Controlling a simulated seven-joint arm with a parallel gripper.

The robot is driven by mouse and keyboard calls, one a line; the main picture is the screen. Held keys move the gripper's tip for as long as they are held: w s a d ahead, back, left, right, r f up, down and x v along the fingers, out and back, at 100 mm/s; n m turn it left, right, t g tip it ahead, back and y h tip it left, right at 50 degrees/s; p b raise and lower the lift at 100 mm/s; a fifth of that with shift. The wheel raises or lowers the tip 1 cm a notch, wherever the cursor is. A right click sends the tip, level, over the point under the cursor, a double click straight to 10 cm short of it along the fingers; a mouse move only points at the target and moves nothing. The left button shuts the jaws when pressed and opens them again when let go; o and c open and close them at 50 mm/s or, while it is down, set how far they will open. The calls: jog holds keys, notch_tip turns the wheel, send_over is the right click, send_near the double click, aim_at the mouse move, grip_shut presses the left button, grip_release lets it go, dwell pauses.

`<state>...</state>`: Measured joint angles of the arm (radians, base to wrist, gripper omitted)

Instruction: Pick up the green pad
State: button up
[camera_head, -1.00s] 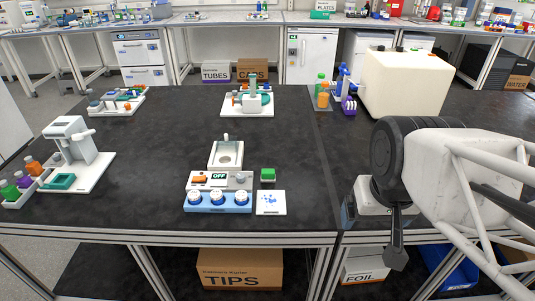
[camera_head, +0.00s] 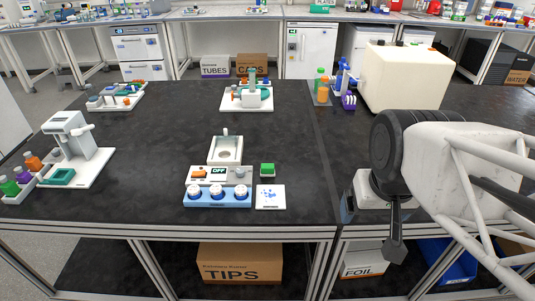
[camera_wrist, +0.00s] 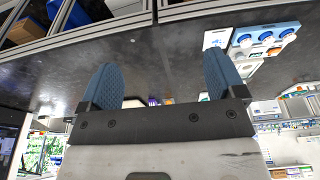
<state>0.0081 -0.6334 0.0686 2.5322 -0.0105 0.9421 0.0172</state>
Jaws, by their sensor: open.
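The green pad (camera_head: 267,169) is a small green block on the dark bench, right of the white device with the OFF display and just behind a white card with blue spots (camera_head: 270,197). My gripper (camera_head: 346,208) is low at the right, near the bench's front edge, apart from the pad and to its right. In the wrist view my gripper (camera_wrist: 160,75) shows two blue fingers spread wide with nothing between them. I cannot make out the green pad in the wrist view.
The OFF device (camera_head: 218,175) and a blue rack with three white knobs (camera_head: 217,196) stand left of the pad. A white tray (camera_head: 225,150) lies behind them. A large cream box (camera_head: 405,78) stands at the back right. The bench between pad and gripper is clear.

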jog(key=shift+c, duration=0.5)
jog(key=c, duration=0.4)
jog(key=shift+w, duration=0.1)
jog(key=n+g, duration=0.3)
jog(key=n, duration=1.5)
send_over(267, 166)
jog(key=f, duration=2)
jog(key=shift+s+d, duration=0.1)
jog(key=shift+s, duration=0.1)
jog(key=shift+w+f, duration=0.15)
